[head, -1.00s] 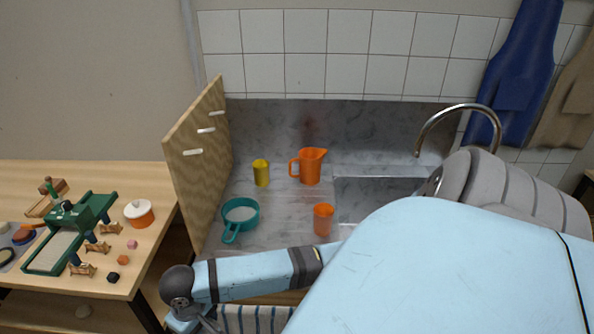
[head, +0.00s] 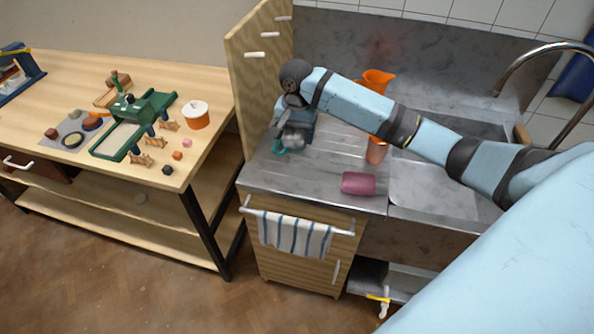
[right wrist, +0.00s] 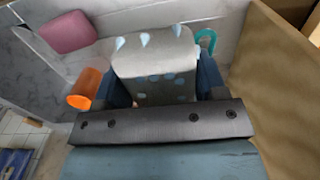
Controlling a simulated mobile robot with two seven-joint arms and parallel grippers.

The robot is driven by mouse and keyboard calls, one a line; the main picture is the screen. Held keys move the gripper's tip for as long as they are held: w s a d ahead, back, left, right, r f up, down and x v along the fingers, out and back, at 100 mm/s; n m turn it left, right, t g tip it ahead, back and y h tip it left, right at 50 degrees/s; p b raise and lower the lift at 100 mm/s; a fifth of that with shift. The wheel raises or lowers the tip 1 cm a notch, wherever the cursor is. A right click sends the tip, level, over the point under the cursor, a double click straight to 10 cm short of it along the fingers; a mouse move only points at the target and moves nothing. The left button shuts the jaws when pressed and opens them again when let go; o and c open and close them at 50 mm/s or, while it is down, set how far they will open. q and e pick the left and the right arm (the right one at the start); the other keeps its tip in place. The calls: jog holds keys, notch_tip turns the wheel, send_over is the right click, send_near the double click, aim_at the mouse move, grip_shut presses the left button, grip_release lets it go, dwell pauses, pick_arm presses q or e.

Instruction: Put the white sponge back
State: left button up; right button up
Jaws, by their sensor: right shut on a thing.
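My right gripper (head: 297,128) is over the left end of the metal counter, beside the wooden panel. Its dark blue fingers, seen in the right wrist view (right wrist: 163,88), are shut on a whitish rounded thing (right wrist: 155,52) with pale blue drop marks. This may be the white sponge; its shape is partly hidden by the gripper and I cannot tell for sure. In the head view it is small and greyish under the fingers. No other white sponge shows. My left gripper is not in view.
A pink block (head: 358,183) lies near the counter's front edge. An orange jug (head: 378,78) and orange cup (head: 376,152) stand around my arm. The teal strainer's handle (right wrist: 207,38) shows close to the held thing. The wooden panel (head: 252,75) rises at the left.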

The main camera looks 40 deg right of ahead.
send_over(297, 176)
notch_tip(297, 176, down, 10)
jog(key=shift+a+r, duration=0.1)
jog(key=shift+r, duration=0.1)
jog(key=shift+f, duration=2.55)
jog(key=shift+p, duration=0.3)
jog(key=o, duration=1)
jog(key=shift+c, duration=0.2)
